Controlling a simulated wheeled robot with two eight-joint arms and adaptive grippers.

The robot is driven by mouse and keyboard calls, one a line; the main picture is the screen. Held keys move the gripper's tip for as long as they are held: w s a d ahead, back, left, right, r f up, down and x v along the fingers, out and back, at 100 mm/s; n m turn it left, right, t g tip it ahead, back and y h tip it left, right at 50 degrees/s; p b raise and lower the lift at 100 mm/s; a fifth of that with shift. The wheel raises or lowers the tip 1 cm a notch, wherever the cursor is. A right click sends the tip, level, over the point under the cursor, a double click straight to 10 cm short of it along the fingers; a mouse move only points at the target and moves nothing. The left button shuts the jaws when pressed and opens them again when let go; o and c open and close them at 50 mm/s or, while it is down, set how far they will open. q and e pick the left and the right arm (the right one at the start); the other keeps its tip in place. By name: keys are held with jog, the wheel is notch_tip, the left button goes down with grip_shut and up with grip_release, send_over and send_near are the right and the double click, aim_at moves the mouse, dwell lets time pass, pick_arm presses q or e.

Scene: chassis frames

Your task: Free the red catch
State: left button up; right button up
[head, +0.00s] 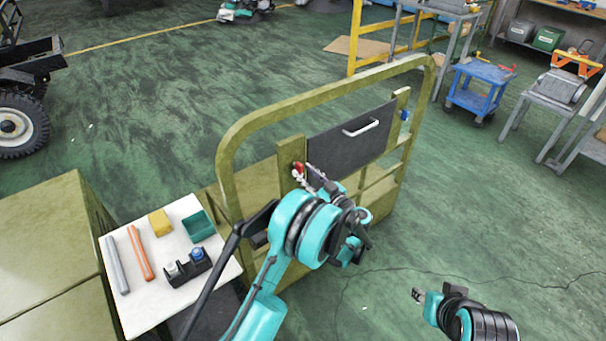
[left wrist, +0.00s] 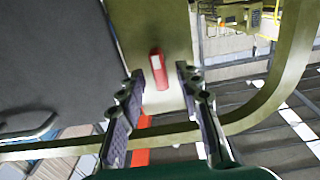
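The red catch (head: 298,168) sits on the olive post at the left side of a dark panel (head: 350,135) with a pale handle (head: 361,127). In the left wrist view the red catch (left wrist: 158,70) stands on the olive plate, in line with the gap between my left gripper's fingers. My left gripper (head: 312,177) is open and close to the catch, with a finger to each side in the wrist picture. Whether a finger touches it I cannot tell. My right gripper (head: 418,296) is low at the right, away from the panel; its finger gap is too small to judge.
A blue catch (head: 404,115) is on the panel's right post. An olive tubular frame (head: 320,92) arches around the panel. A white-topped table (head: 150,300) at the left holds a tape dispenser, a teal bin, a yellow block and two rods.

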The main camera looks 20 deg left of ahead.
pick_arm(q)
jog(key=shift+w+a, duration=0.45)
jog(key=shift+a, duration=0.1)
grip_shut()
